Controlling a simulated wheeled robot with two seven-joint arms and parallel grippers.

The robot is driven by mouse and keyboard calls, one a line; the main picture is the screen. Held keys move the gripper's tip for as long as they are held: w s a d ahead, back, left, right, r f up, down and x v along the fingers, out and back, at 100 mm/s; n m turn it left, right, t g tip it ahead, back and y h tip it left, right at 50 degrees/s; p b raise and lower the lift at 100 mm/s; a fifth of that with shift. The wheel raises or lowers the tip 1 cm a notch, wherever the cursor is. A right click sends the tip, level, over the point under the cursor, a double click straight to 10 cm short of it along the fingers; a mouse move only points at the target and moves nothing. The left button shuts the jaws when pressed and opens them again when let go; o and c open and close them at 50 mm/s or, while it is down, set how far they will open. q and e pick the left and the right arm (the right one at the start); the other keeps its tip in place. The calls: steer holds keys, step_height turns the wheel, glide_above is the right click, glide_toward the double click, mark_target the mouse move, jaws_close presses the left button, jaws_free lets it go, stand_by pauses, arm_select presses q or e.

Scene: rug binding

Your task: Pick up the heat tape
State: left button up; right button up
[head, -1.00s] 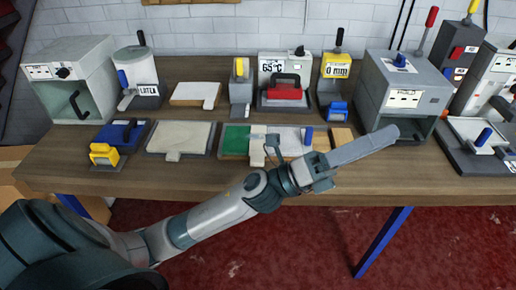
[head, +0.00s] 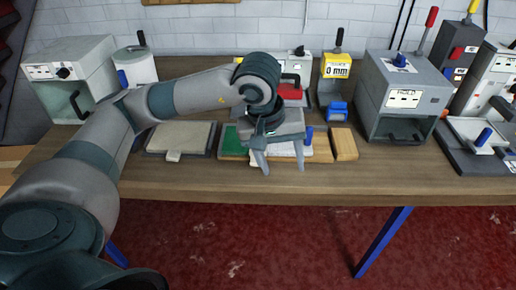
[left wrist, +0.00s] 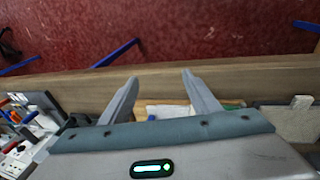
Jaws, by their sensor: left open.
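I cannot tell for sure which item is the heat tape. My left gripper (head: 282,169) is open and empty, pointing down over the front of a board that carries a green piece (head: 231,145) and a white piece (head: 308,150). A small blue handle (head: 308,135) stands on the white piece. The gripper and wrist hide part of this board. In the left wrist view, the two fingers (left wrist: 160,77) are spread apart, with the white piece (left wrist: 169,111) and wooden table edge beyond them. My right gripper is not in view.
A grey board with a pale sheet (head: 182,137) lies left of the gripper, a wooden block (head: 343,144) right. A red-handled press (head: 292,90), a yellow 0 mm device (head: 335,68) and a grey oven box (head: 402,98) stand behind. The front table strip is clear.

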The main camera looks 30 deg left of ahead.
arm_select(q)
steer(key=w+a+r+t+y, duration=0.1)
steer(key=a+r+y, duration=0.3)
steer(key=a, duration=0.5)
steer(key=shift+w, duration=0.55)
steer(key=shift+a+f, duration=0.1)
steer(key=shift+f, duration=0.1)
steer(key=p+x, duration=0.4)
steer(key=x, duration=0.8)
steer(key=shift+w, duration=0.15)
